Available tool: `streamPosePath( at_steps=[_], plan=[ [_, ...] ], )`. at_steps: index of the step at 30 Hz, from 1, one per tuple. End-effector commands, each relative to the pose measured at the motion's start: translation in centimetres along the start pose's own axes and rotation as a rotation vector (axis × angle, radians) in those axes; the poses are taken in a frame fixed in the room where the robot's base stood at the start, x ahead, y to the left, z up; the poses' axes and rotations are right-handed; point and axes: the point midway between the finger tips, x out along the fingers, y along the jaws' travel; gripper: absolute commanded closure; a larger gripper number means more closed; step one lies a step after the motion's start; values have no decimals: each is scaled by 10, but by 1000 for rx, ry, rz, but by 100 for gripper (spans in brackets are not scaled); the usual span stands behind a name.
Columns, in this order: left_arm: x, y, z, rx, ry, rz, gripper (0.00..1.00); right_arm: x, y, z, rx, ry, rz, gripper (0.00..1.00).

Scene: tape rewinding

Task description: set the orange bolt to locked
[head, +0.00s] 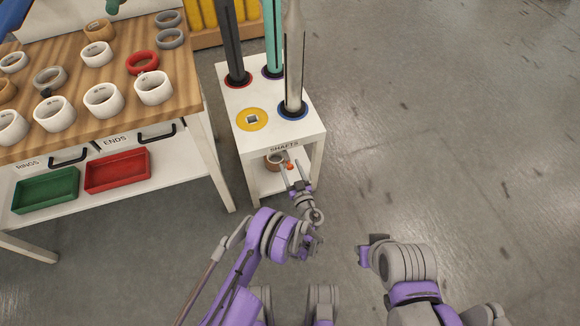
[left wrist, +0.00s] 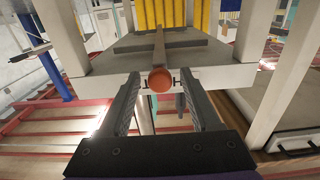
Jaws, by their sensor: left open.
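The orange bolt shows as a small round orange knob (head: 290,166) at the front of the white shafts stand (head: 312,133), just under its label. In the left wrist view the orange knob (left wrist: 160,79) is large and hides the middle of the label. My left gripper (head: 290,165) is open in front of the stand. In the left wrist view its two fingers (left wrist: 160,85) lie to either side of the knob, with visible gaps. I cannot tell from these views whether the bolt is locked. My right arm shows at the lower right, but no right fingers are visible.
Tall shafts, including a grey one (head: 294,65), stand on the stand beside a yellow ring base (head: 252,120). A wooden table (head: 120,125) with tape rings is left. The floor (head: 450,130) at right is clear.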

Motion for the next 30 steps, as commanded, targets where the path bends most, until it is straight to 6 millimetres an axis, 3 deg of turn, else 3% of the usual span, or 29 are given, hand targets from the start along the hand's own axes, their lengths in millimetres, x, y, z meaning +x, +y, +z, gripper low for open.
streamPosePath(
  at_steps=[11, 22, 30],
  plan=[
    [8, 0, 0, 0, 0, 0, 36, 1, 0, 0, 0, 0, 0, 73],
    [7, 0, 0, 0, 0, 0, 100, 1, 0, 0, 0, 0, 0, 73],
    [7, 0, 0, 0, 0, 0, 100, 1, 0, 0, 0, 0, 0, 73]
  ],
)
